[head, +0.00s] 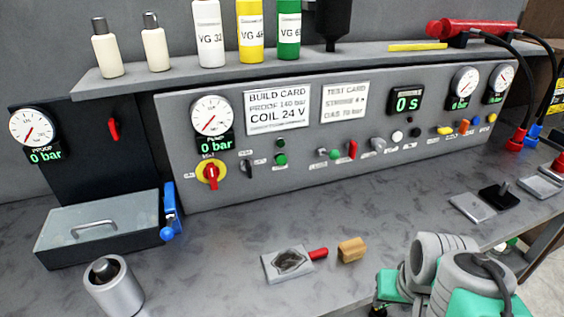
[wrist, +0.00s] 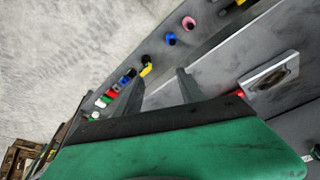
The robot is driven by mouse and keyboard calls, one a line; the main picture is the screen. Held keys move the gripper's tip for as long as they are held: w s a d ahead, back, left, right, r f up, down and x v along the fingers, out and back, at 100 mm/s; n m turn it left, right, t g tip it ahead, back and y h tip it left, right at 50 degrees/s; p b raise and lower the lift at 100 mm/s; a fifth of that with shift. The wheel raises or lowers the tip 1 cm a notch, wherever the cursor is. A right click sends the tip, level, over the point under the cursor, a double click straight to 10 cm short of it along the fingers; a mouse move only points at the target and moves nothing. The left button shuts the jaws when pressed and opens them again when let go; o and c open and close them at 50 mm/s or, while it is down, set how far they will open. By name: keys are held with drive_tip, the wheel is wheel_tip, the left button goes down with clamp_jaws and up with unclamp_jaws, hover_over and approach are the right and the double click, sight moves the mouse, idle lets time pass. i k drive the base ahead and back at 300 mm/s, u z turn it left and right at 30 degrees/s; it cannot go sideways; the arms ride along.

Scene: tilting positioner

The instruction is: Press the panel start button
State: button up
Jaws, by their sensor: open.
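The grey control panel (head: 230,165) stands along the back of the bench in the head view. A round green button (head: 281,159) sits on its left half, below a small dark green lamp (head: 280,143). Another green button (head: 335,154) sits further right beside a red lever. Labels under them are too small to read, so I cannot tell which is start. My gripper (wrist: 158,88) shows two dark fingers standing apart and empty in the wrist view. It is away from the panel buttons. My arm is at the lower right in the head view.
A red-yellow rotary switch (head: 210,173) is left of the green button. On the bench are a grey plate with a red handle (head: 288,263), a wooden block (head: 352,249), a metal cylinder (head: 112,287) and a lidded box (head: 98,225).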

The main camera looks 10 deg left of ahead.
sight(281, 160)
drive_tip(key=u, duration=2.65)
drive_tip(key=i, duration=0.45)
drive_tip(key=z, duration=0.15)
